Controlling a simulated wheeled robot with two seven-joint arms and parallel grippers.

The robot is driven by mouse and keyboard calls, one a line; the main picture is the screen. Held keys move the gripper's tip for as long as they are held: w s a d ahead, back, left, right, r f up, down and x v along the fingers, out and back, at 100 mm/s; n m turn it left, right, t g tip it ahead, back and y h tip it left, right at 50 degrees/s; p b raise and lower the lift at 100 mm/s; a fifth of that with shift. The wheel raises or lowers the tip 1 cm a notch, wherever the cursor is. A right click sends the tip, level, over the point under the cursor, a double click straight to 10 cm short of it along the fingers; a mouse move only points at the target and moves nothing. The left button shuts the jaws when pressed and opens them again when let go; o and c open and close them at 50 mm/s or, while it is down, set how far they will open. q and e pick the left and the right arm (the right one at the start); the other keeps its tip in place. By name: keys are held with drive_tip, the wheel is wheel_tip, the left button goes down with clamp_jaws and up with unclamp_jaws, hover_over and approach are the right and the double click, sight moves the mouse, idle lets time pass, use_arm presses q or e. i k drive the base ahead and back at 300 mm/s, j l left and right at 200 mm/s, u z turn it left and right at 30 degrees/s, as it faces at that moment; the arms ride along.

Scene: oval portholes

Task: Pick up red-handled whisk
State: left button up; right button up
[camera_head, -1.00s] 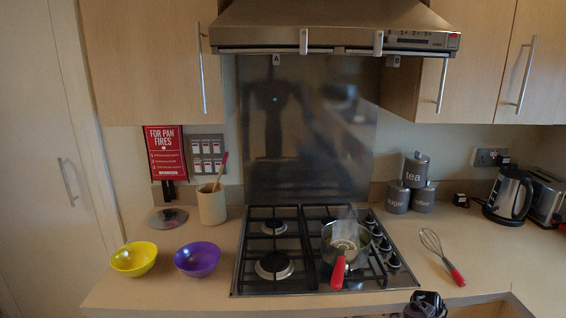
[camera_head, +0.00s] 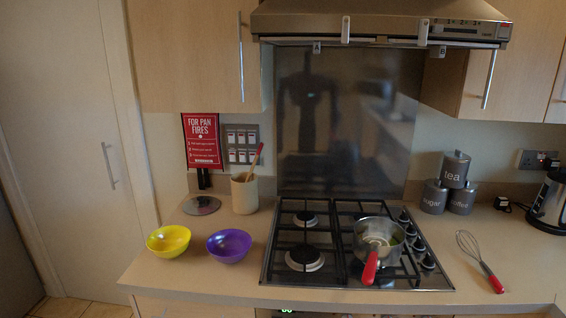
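The red-handled whisk (camera_head: 481,262) lies on the worktop to the right of the hob. Its wire loops point up and left, and its red handle points toward the front edge. Nothing covers it. Neither of my grippers shows in the head view now.
A saucepan (camera_head: 377,240) with a red handle stands on the right side of the gas hob (camera_head: 306,240). Yellow (camera_head: 168,241) and purple (camera_head: 229,245) bowls sit left of it. Grey canisters (camera_head: 455,170) and a kettle (camera_head: 549,203) stand behind the whisk. Worktop around the whisk is clear.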

sight(497, 285)
drive_tip(key=z, duration=1.3)
